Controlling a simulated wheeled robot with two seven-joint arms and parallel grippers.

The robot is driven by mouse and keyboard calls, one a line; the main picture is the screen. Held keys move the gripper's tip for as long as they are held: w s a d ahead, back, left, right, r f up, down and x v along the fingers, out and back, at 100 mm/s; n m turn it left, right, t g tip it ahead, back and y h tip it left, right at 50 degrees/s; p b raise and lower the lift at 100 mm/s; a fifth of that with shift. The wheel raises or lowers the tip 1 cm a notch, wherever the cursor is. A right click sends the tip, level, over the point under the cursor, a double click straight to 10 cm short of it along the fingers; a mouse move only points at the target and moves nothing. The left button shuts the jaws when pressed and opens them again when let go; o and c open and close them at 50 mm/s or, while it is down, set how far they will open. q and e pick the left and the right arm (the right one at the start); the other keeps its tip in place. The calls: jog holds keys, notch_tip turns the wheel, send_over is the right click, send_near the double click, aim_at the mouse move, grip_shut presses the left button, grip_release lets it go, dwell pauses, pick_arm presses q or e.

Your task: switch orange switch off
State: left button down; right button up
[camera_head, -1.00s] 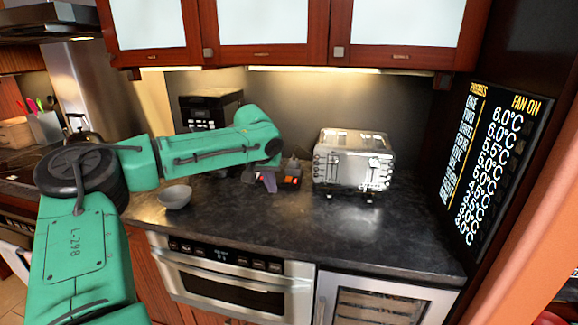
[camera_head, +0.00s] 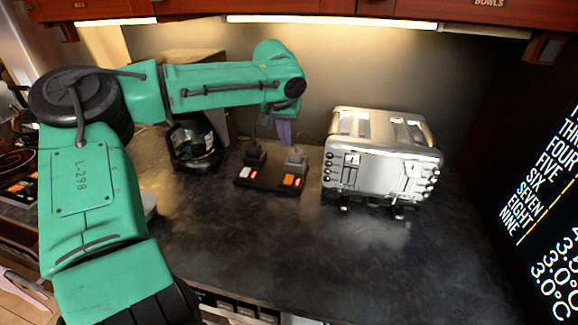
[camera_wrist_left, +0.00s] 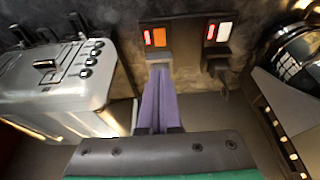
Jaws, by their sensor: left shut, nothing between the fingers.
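The orange switch (camera_head: 289,180) is on a dark power strip (camera_head: 242,183) on the counter, with a red patch beside it. In the left wrist view the orange switch (camera_wrist_left: 158,37) is at top centre. A white switch (camera_head: 246,172) with its own red patch is to its left in the head view. My left gripper (camera_head: 284,138) has its purple fingers shut and empty, over or behind the grey plug (camera_head: 295,160) at the orange switch's socket. In the wrist view, the fingertips (camera_wrist_left: 158,70) point towards that plug; contact cannot be told. My right gripper is out of view.
A dark plug (camera_head: 254,155) stands at the white switch's socket. A silver toaster (camera_head: 380,160) stands right of the strip, and a coffee maker (camera_head: 193,143) left of it. The counter (camera_head: 300,245) in front of the strip is clear.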

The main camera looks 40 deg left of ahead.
pick_arm(q)
jog(key=p, duration=0.1)
send_near(290, 176)
jog(key=p+x, duration=0.1)
jog(key=x, duration=0.5)
jog(key=shift+a+p, duration=0.15)
jog(key=shift+p, duration=0.15)
jog(key=shift+w+f, duration=0.1)
jog(key=shift+f, duration=0.25)
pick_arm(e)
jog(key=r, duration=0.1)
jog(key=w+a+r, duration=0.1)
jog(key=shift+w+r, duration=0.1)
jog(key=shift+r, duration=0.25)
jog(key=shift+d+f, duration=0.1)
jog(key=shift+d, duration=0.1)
